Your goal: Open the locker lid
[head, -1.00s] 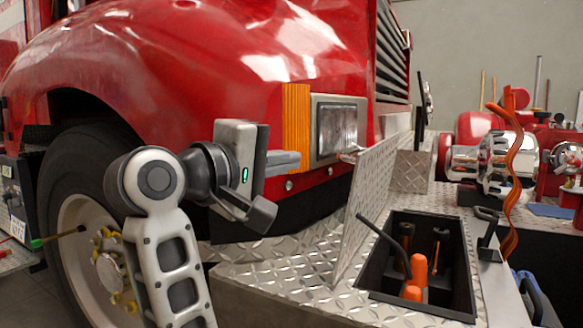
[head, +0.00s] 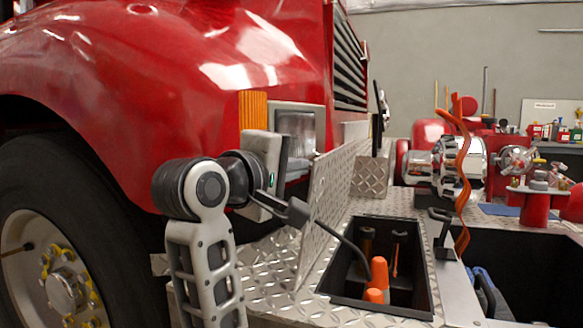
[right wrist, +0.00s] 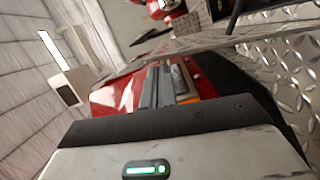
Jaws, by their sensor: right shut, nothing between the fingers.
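The locker lid (head: 328,205) is a diamond-plate panel standing about upright at the left edge of the open locker (head: 432,290). Orange-topped tools (head: 379,272) and dark rods show inside the locker. My right gripper (head: 298,166) is shut and empty, on the left side of the lid, in front of the headlight. Its fingertips are close to the lid's edge; I cannot tell whether they touch. In the right wrist view its shut fingers (right wrist: 160,85) point towards the red truck body. My left gripper is not in view.
The red truck fender (head: 150,80), headlight (head: 295,130) and large wheel (head: 60,230) are at the left. A dark rod (head: 340,240) sticks up out of the locker. An orange wavy hose (head: 463,175) and chrome pump parts (head: 455,165) stand at the right.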

